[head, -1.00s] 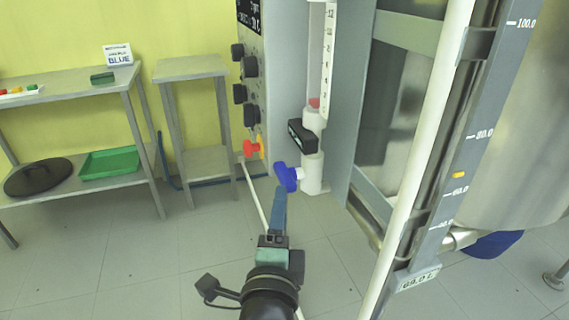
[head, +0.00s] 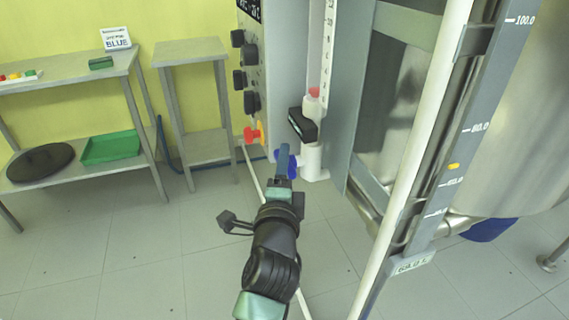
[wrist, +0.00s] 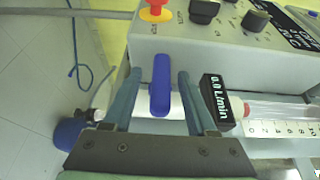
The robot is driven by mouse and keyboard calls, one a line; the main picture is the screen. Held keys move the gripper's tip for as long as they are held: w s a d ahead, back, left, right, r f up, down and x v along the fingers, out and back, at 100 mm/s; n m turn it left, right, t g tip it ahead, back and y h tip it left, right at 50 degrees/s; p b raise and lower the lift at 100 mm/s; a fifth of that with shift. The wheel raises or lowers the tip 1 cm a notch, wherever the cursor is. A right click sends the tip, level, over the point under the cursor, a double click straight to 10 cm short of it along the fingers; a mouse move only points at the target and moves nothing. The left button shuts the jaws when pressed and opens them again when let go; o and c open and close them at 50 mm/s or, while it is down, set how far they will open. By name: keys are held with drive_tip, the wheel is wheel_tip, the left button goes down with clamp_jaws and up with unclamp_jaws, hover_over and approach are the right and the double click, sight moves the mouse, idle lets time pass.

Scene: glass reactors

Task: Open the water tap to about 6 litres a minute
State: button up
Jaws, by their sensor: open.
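The water tap has a blue handle (wrist: 160,86), seen edge-on in the wrist view. In the head view the blue handle (head: 293,165) is partly hidden behind my gripper (head: 284,160). In the wrist view my gripper (wrist: 158,95) is open, with one finger on each side of the handle and a gap visible on both sides. The black flow display (wrist: 215,98) reads 0.0 L/min. The flow tube (head: 314,100) has a red float (head: 314,92) low beside its white scale (wrist: 280,128).
A red knob (wrist: 155,12) on a yellow base sits on the grey control box near the tap. Black knobs (head: 251,103) line the box's face. A white vertical pipe (head: 420,150) and a steel vessel stand to the right. Shelves are at the left.

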drive_tip(key=shift+w, duration=0.4)
clamp_jaws()
